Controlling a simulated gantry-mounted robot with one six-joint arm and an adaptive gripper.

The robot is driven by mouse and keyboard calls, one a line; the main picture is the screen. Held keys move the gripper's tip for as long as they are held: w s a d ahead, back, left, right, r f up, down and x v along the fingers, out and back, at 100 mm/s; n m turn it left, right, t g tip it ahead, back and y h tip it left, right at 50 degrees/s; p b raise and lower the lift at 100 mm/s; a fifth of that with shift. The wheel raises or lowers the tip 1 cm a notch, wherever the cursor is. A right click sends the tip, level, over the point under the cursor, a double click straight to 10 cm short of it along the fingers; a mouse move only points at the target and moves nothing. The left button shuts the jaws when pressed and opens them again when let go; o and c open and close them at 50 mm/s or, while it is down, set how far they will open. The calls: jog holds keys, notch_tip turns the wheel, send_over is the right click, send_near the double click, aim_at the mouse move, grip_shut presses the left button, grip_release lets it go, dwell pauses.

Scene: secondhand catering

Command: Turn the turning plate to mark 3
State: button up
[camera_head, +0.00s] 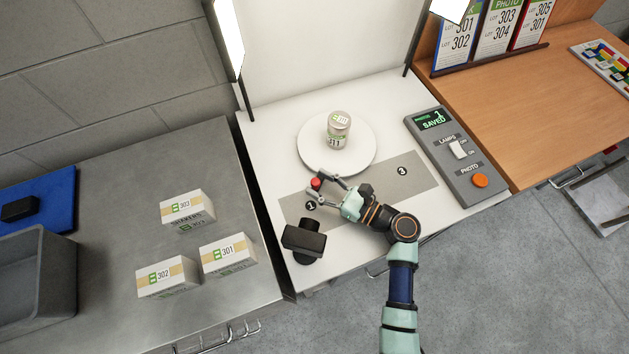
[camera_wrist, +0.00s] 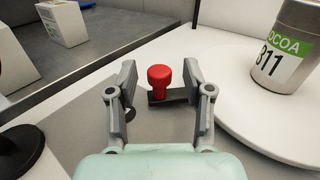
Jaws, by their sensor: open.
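The turning plate (camera_head: 312,160) is a white round disc, with a labelled can (camera_head: 339,130) standing on it. A red knob (camera_head: 316,183) on a dark bar (camera_wrist: 170,97) is at the plate's front left edge, near mark 1 (camera_head: 311,206). Mark 3 (camera_head: 402,171) is on the grey strip to the right; mark 2 is not visible. My gripper (camera_head: 322,185) is open at the knob. In the wrist view, the red knob (camera_wrist: 159,78) shows between the two fingertips, with a gap on both sides. The plate (camera_wrist: 240,105) is at right.
A black camera (camera_head: 303,240) stands at the front left of the white table. A grey control panel (camera_head: 455,150) with a lit display and an orange button (camera_head: 480,181) is at right. Boxes (camera_head: 187,210) stand on the metal counter. A lamp (camera_head: 228,40) rises behind.

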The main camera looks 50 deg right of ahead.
jog(key=shift+w+a, duration=0.15)
jog(key=shift+w, duration=0.65)
jog(key=shift+c, duration=0.3)
grip_shut()
